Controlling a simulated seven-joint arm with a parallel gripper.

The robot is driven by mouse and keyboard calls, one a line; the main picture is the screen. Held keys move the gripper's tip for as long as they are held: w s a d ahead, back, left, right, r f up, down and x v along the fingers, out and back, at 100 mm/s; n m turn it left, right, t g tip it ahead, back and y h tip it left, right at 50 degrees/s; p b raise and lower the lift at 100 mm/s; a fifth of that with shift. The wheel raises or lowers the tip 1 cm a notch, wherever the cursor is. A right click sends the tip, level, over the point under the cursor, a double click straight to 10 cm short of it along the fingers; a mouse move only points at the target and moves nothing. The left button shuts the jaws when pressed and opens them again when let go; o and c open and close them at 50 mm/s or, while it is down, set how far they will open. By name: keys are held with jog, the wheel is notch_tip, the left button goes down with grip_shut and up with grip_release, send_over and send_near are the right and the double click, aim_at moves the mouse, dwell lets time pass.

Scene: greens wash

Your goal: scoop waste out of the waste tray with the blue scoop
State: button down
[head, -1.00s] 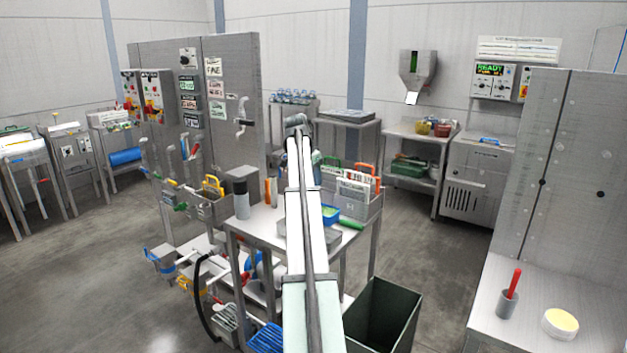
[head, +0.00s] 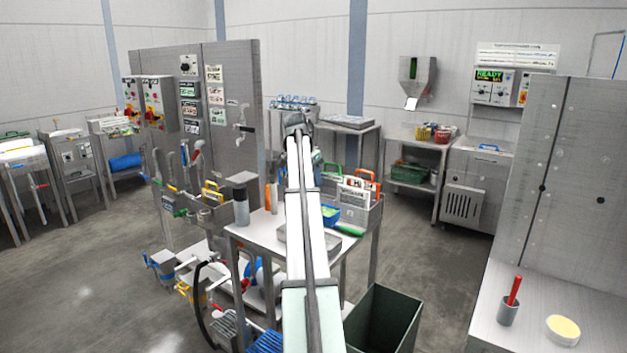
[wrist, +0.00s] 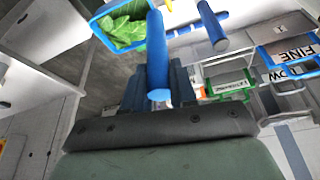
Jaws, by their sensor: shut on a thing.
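In the wrist view my gripper (wrist: 158,92) is shut on a blue handle (wrist: 156,45), which runs up between its dark fingers; I take it for the blue scoop's. A blue-rimmed container (wrist: 104,39) with green leaves (wrist: 126,29) is just past the handle, at the upper left. I cannot tell whether the handle joins it. A blue container (head: 338,221) with green contents is on the steel table, right of my arm. A grey metal tray (head: 338,243), possibly the waste tray, lies in front of it, partly hidden by my arm.
A dark green open bin (head: 384,318) stands on the floor in front.

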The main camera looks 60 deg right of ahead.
jog(key=shift+r, duration=1.95)
